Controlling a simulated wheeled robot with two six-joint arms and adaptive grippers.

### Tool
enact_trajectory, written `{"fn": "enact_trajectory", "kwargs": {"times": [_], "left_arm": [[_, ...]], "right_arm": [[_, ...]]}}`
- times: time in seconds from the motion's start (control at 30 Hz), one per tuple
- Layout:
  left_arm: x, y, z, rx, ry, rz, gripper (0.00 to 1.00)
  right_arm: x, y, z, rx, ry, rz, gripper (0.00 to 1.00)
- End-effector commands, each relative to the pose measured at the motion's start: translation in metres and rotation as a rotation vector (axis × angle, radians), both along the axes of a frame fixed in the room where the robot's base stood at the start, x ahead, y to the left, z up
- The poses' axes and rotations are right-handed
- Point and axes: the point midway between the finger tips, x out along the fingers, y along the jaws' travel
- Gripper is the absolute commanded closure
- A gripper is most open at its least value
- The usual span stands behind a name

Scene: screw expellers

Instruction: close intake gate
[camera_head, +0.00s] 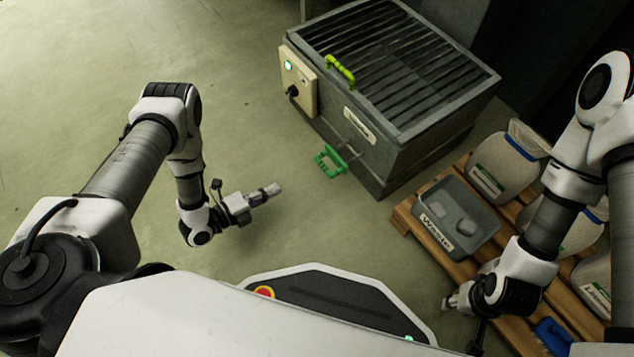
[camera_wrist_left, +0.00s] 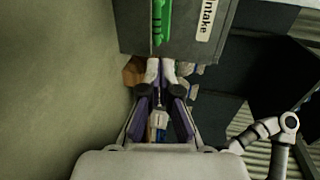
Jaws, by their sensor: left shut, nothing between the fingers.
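The grey machine box (camera_head: 410,160) stands at the upper middle, with a slatted top. Its front carries a white label (camera_head: 360,125), which reads "Intake" in the left wrist view (camera_wrist_left: 207,18). A green handle (camera_head: 330,161) sticks out low from this front, on the gate; it also shows at the top of the left wrist view (camera_wrist_left: 158,22). How far the gate stands out is hard to tell. My left gripper (camera_head: 272,190) is shut and empty, left of the green handle and apart from it. My right gripper (camera_head: 455,301) is by the pallet; its fingers are too small to judge.
A lime handle (camera_head: 340,70) sits on the slatted top, near a control box (camera_head: 298,80) with a green light and black knob. A wooden pallet (camera_head: 405,213) at right holds a grey "Waste" bin (camera_head: 452,232) and several white containers (camera_head: 505,168). The floor at left is clear.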

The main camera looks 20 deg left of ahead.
Motion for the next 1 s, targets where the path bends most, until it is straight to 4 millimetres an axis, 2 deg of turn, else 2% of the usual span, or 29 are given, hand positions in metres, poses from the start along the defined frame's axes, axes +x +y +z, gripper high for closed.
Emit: {"fn": "enact_trajectory", "kwargs": {"times": [0.03, 0.17, 0.27, 0.7, 0.83, 1.0], "left_arm": [[-0.002, -0.001, -0.008, 0.0, 0.005, 0.0, 1.0], [0.004, -0.006, -0.008, 0.0, 0.006, 0.0, 1.0], [0.016, -0.016, -0.013, 0.0, 0.006, -0.002, 1.0], [0.088, -0.072, -0.033, 0.0, 0.005, -0.003, 1.0], [0.101, -0.082, -0.034, 0.0, 0.007, -0.001, 1.0], [0.106, -0.085, -0.032, 0.0, 0.009, 0.001, 1.0]], "right_arm": [[0.0, 0.0, -0.006, 0.0, -0.001, 0.0, 0.6], [0.001, 0.0, -0.008, 0.0, -0.002, 0.0, 0.6], [0.001, 0.0, -0.019, 0.0, -0.002, 0.0, 0.6], [0.003, -0.001, -0.074, -0.001, -0.009, -0.01, 0.6], [0.004, -0.002, -0.082, -0.001, -0.01, -0.013, 0.6], [0.004, -0.002, -0.083, -0.001, -0.011, -0.014, 0.6]]}}
